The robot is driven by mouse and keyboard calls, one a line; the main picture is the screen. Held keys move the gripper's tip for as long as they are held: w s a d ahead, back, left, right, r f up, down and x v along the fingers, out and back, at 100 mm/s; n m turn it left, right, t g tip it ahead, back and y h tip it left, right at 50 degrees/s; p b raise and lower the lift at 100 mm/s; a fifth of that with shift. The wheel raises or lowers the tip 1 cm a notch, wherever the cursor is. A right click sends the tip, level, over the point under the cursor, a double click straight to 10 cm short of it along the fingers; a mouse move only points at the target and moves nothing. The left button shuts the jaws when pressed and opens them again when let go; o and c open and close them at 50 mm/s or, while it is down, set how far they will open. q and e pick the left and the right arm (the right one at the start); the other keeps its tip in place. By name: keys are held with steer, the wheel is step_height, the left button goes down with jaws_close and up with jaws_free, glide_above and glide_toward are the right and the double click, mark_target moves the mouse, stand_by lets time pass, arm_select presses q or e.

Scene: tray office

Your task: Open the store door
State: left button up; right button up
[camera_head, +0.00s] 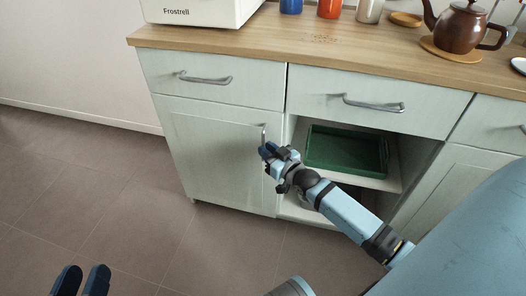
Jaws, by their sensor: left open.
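The pale cabinet door (215,150) at the left of the counter has a small upright metal handle (264,132) near its top right edge. The door looks shut. My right gripper (266,152) is at that handle, its fingers over the handle's lower end. I cannot tell whether the fingers are closed around it. My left gripper (82,280) is low at the bottom left, over the floor, with its two dark blue fingers apart and nothing between them.
An open compartment right of the door holds a green tray (345,136) on a shelf. Drawers with bar handles (205,79) (373,104) are shut above. The wooden counter (330,50) carries a white appliance (200,12), cups and a brown teapot (460,27). The floor (110,200) at left is clear.

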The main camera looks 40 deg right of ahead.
steer(key=shift+w+a, duration=0.15)
steer(key=shift+w, duration=0.9)
jaws_close()
steer(key=shift+a, duration=0.1)
